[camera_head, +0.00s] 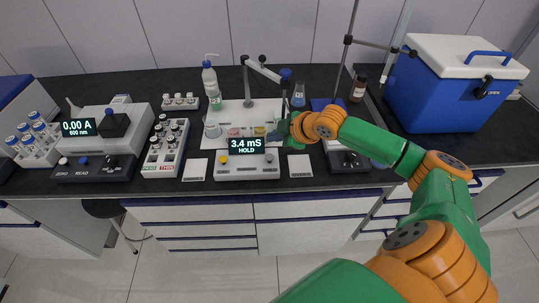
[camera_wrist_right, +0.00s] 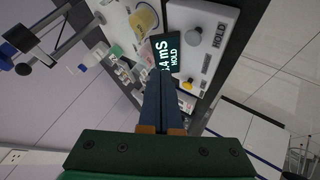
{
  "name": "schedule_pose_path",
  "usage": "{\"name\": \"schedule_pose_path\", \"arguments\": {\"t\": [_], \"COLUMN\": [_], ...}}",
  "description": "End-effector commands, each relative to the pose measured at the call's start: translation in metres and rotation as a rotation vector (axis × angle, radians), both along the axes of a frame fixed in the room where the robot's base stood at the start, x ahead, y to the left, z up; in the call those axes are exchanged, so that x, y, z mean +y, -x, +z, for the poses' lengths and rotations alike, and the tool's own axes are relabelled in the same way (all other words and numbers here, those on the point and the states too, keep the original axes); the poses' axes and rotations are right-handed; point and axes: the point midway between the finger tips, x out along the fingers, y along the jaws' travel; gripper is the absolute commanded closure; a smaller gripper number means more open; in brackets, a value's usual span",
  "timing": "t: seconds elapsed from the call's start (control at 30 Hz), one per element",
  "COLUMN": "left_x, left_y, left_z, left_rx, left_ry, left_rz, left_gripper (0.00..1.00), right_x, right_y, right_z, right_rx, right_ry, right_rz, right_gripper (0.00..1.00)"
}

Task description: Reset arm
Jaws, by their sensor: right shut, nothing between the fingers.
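My right arm, green and orange, reaches from the lower right across the bench in the head view. My right gripper (camera_head: 276,135) is at the right end of the conductivity meter (camera_head: 246,172), whose display reads 3.4 mS HOLD. In the right wrist view my right gripper (camera_wrist_right: 166,82) is shut, its dark fingers together and empty, in front of the meter's display (camera_wrist_right: 172,56) and near its HOLD button (camera_wrist_right: 193,38). I cannot tell whether the fingertips touch the meter. My left gripper is not in view.
A blue and white cooler (camera_head: 430,92) stands at the right. A wash bottle (camera_head: 212,88), a clamp arm (camera_head: 262,70) and a brown bottle (camera_head: 358,90) stand at the back. The photometer (camera_head: 95,140) and vial racks are at the left. The bench front edge has some free room.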

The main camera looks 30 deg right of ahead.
Motion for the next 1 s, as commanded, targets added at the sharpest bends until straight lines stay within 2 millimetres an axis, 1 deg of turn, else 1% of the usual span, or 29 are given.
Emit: {"name": "schedule_pose_path", "arguments": {"t": [0.37,0.43,0.47,0.5,0.57,0.6,0.67,0.7,0.83,0.93,1.0], "left_x": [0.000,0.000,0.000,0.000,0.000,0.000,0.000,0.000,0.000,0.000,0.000], "left_y": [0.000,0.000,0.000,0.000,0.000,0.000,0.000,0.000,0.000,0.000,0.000], "left_z": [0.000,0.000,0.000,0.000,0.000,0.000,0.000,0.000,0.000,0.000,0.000], "left_rx": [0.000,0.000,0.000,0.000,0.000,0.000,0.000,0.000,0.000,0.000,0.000], "left_ry": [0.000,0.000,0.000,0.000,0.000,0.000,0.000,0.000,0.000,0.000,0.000], "left_rz": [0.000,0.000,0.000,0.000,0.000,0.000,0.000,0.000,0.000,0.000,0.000], "left_gripper": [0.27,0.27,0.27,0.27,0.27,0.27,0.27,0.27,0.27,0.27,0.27], "right_x": [0.002,0.017,0.028,0.046,0.075,0.092,0.114,0.125,0.145,0.148,0.146], "right_y": [0.001,0.008,0.014,0.026,0.047,0.063,0.086,0.101,0.143,0.173,0.194], "right_z": [-0.002,-0.016,-0.026,-0.041,-0.064,-0.078,-0.093,-0.100,-0.114,-0.118,-0.120], "right_rx": [0.004,0.034,0.056,0.092,0.148,0.186,0.232,0.262,0.340,0.395,0.433], "right_ry": [-0.002,-0.015,-0.026,-0.044,-0.075,-0.097,-0.132,-0.154,-0.220,-0.260,-0.282], "right_rz": [0.003,0.017,0.026,0.038,0.043,0.034,0.005,-0.028,-0.172,-0.314,-0.428], "right_gripper": [1.00,1.00,1.00,1.00,1.00,1.00,1.00,1.00,1.00,1.00,1.00]}}
